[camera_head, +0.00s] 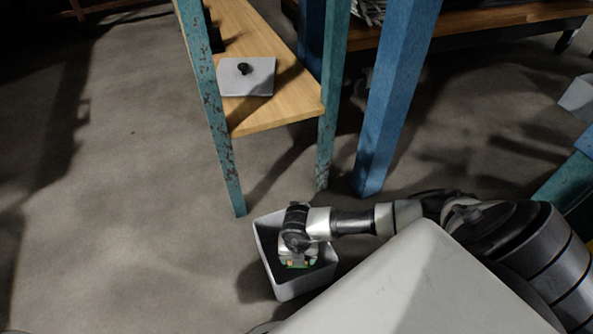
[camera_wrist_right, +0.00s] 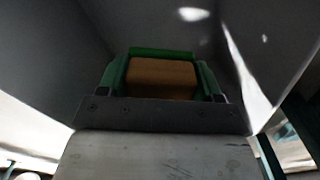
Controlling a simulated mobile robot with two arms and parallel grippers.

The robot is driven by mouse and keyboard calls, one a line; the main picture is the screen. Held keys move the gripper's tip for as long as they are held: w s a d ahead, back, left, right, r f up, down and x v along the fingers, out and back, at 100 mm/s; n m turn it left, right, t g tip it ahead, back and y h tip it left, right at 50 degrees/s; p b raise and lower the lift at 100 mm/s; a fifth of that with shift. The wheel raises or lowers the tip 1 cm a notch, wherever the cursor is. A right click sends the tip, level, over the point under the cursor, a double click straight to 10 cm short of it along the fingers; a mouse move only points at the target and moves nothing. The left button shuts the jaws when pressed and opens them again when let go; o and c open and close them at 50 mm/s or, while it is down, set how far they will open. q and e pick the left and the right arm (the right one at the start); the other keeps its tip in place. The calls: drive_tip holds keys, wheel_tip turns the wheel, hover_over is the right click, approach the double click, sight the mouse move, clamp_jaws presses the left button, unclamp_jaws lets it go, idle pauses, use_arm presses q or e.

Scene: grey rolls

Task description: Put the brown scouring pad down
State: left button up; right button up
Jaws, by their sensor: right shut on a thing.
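My right gripper (camera_head: 298,262) reaches down into the open grey bin (camera_head: 262,246) on the floor. In the right wrist view its green-edged fingers are shut on the brown scouring pad (camera_wrist_right: 162,78). A green strip shows along the pad's far side. The bin's grey walls (camera_wrist_right: 50,60) rise around the gripper in that view. I cannot tell whether the pad touches the bin's bottom. In the head view the pad is mostly hidden by the gripper. My left gripper is not in view.
A wooden shelf (camera_head: 275,113) with teal posts (camera_head: 213,110) stands behind the bin. A grey lid with a black knob (camera_head: 246,76) lies on it. A blue post (camera_head: 393,100) stands to the right. The floor left of the bin is clear.

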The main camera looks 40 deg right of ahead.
sight(298, 270)
wheel_tip(298, 270, down, 2)
drive_tip(key=shift+f+b, duration=0.25)
drive_tip(key=shift+b, duration=0.2)
wheel_tip(298, 270, down, 5)
drive_tip(key=b, duration=0.3)
drive_tip(key=shift+r, duration=0.4)
drive_tip(key=shift+f, duration=0.2)
drive_tip(key=o, duration=1)
